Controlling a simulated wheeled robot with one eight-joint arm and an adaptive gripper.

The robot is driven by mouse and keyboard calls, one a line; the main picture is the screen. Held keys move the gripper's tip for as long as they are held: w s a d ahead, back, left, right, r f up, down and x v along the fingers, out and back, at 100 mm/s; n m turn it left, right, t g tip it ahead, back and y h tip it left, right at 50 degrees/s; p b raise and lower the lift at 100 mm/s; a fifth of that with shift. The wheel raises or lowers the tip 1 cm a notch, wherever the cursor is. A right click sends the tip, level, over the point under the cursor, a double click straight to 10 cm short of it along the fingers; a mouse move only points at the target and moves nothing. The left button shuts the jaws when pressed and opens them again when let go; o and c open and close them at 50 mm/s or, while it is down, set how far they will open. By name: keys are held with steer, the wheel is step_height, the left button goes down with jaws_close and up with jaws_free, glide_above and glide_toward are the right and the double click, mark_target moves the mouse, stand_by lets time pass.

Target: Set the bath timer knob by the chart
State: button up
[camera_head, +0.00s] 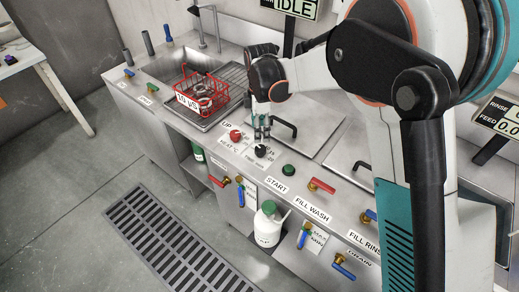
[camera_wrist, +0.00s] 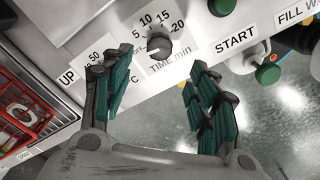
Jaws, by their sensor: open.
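The black timer knob (camera_head: 261,150) is on the sloped front panel, and it also shows in the wrist view (camera_wrist: 158,45). Its dial is marked 5, 10, 15 and 20 over "TIME min". I cannot tell which mark the knob points to. My gripper (camera_head: 262,126) is open and points down just above and behind the knob in the head view. In the wrist view the knob shows beyond the gap between my green-padded fingers (camera_wrist: 160,82), apart from both. No chart is readable in either view.
A red heat knob (camera_head: 236,135) sits left of the timer knob, and a green start button (camera_head: 288,170) to its right. A red basket (camera_head: 203,93) stands on the left of the counter. A white bottle (camera_head: 267,228) stands below the panel. A display (camera_head: 296,6) reads IDLE.

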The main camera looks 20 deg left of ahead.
mark_target(261, 148)
step_height(261, 148, down, 11)
steer(key=b, duration=0.3)
steer(key=c, duration=1.1)
